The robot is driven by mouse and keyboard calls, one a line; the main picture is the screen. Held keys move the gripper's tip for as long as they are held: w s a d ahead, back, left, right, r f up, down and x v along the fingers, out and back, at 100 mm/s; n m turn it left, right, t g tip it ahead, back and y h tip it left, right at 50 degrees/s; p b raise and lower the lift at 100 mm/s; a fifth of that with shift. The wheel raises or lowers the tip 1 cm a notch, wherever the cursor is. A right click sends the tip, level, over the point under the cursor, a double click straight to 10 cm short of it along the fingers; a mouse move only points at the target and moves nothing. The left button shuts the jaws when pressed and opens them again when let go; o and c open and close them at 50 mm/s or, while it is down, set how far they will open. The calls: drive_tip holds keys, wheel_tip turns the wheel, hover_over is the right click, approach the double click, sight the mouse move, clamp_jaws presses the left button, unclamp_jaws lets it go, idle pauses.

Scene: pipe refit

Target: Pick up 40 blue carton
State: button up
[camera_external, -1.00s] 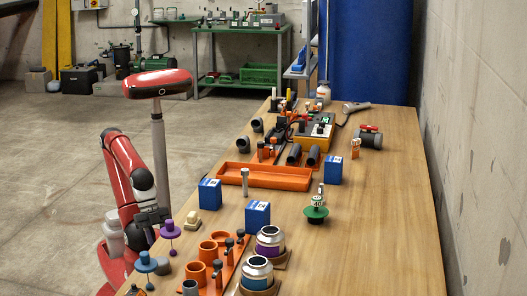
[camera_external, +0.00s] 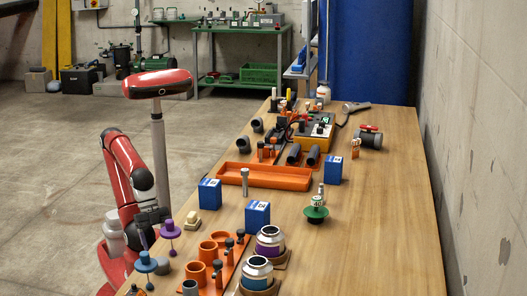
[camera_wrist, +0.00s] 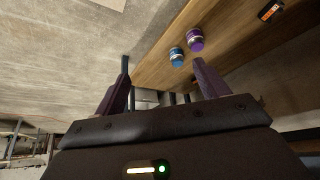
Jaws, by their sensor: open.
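Three blue cartons with white labels stand upright on the wooden table in the external view: a left one (camera_external: 209,194), a middle one (camera_external: 257,215) and a right one (camera_external: 333,171). The numbers on their labels are too small to read surely, so I cannot tell which is 40. No blue carton is recognisable in the wrist view. My gripper (camera_wrist: 162,64) is open and empty in the wrist view, its two dark fingers spread apart. In the external view my arm is at the table's left edge, left of the cartons, and touches none of them.
An orange tray (camera_external: 265,184) lies behind the left and middle cartons. Silver cans (camera_external: 270,239), orange holders (camera_external: 208,250), purple (camera_external: 170,231) and blue (camera_external: 146,262) knobbed parts crowd the near left. A green disc part (camera_external: 316,213) stands right. The table's right front is clear.

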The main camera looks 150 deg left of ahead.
wheel_tip(320, 180, up, 35)
drive_tip(key=n+g+y+p, duration=0.1)
drive_tip(key=n+y+p, duration=0.3)
drive_tip(key=n, duration=0.5)
hover_over(208, 182)
drive_tip(key=s+d, duration=0.1)
drive_tip(key=shift+y+b, duration=0.4)
drive_tip(key=shift+b, duration=0.05)
wheel_tip(208, 182, down, 3)
drive_tip(key=shift+s+d+f, duration=0.1)
drive_tip(key=shift+s, duration=0.05)
drive_tip(key=shift+f, duration=0.7)
drive_tip(key=x, duration=0.2)
drive_tip(key=b+x, duration=0.1)
drive_tip(key=x, duration=0.1)
drive_tip(key=d+b+x, duration=0.1)
drive_tip(key=x, duration=0.2)
drive_tip(key=shift+s+f, duration=0.3)
drive_tip(key=shift+f, duration=0.05)
drive_tip(key=shift+w+a+f, duration=0.2)
drive_tip(key=shift+f, duration=0.1)
